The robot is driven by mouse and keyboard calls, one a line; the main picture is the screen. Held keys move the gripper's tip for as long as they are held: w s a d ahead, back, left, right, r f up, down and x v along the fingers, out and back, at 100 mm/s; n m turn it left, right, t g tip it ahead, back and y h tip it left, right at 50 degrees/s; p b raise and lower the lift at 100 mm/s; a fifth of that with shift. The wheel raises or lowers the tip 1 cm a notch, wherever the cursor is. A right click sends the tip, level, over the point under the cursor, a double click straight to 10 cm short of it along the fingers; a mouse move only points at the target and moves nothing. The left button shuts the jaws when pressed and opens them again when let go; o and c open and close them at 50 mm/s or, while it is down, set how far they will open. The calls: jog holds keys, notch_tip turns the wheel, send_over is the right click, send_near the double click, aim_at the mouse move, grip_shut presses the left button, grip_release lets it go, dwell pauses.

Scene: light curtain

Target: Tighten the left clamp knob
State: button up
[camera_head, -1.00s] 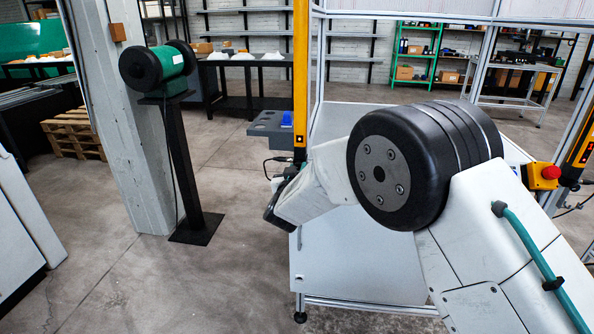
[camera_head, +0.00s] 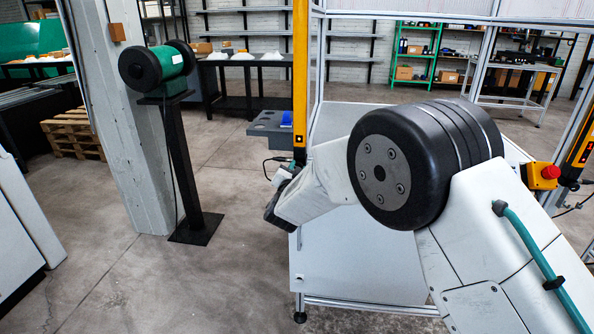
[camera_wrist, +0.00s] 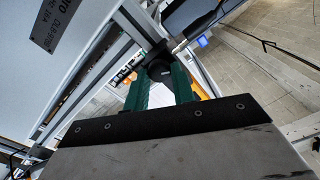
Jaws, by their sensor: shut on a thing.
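In the wrist view, the black clamp knob (camera_wrist: 158,68) sits between the two green fingers of my gripper (camera_wrist: 161,80). The fingers are shut on it from both sides and cover part of it. The knob is by the foot of the left yellow light-curtain post (camera_head: 300,80), beside the aluminium frame. In the head view my own arm hides the knob and most of my gripper. How far the knob is turned cannot be seen.
The white machine panel (camera_head: 360,262) and its aluminium frame stand close by my arm. A grey shelf (camera_head: 268,127) with a blue item is behind. A red emergency button (camera_head: 549,172) is at right.

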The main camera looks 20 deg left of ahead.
jog(key=m, duration=1)
jog(key=shift+f+m, duration=0.2)
jog(key=shift+m, duration=0.1)
jog(key=shift+d, duration=0.1)
dwell(0.3)
jog(key=o, duration=1)
jog(key=v, duration=0.8)
